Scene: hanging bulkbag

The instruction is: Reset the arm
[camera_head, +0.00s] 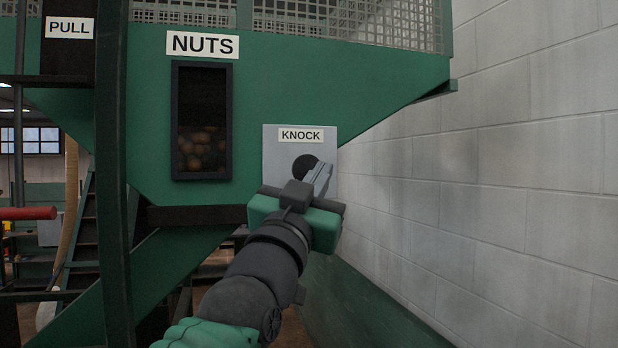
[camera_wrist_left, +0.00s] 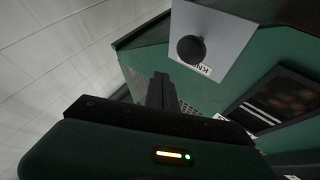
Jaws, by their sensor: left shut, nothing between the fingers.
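My left arm reaches up from the bottom of the head view. Its gripper (camera_head: 320,178) is in front of the grey KNOCK plate (camera_head: 275,180), over the right side of the plate's dark round knob (camera_head: 304,166). The fingers are together with nothing between them. In the left wrist view the shut fingers (camera_wrist_left: 160,90) point towards the plate (camera_wrist_left: 225,30), and the black knob (camera_wrist_left: 191,49) shows apart from them, above and to the right. My right gripper is not in either view.
A green hopper (camera_head: 290,90) bears a NUTS sign (camera_head: 202,45) and a dark window (camera_head: 202,120) with nuts behind it. A pale block wall (camera_head: 480,150) closes the right side. A dark post (camera_head: 111,180) and a red bar (camera_head: 28,213) stand at the left.

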